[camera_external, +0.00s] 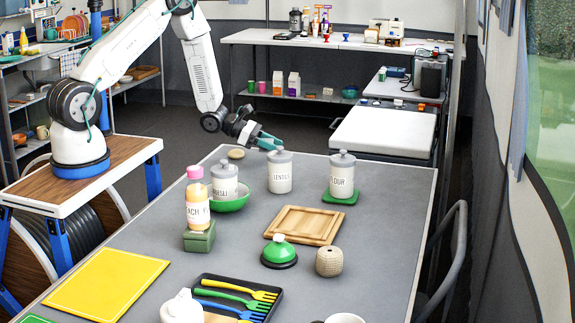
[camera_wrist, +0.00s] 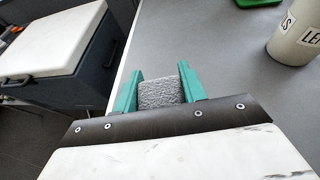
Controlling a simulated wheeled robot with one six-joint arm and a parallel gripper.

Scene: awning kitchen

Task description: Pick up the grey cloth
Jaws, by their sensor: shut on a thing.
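The grey cloth (camera_wrist: 160,93) shows in the wrist view as a small, rough, textured grey piece between the two teal fingers of my gripper (camera_wrist: 160,74). The fingers are shut on it from both sides. In the outside view my gripper (camera_external: 266,141) is at the far edge of the grey table, just behind the lentils jar (camera_external: 280,177). The cloth cannot be made out there. I cannot tell whether the cloth still touches the tabletop.
The lentils jar also shows in the wrist view (camera_wrist: 297,40). The muesli jar (camera_external: 224,183) in a green bowl (camera_external: 232,204) and the flour jar (camera_external: 342,175) stand nearby. A round tan object (camera_external: 236,154) lies left of my gripper. A white-topped cart (camera_external: 383,133) stands beyond the table.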

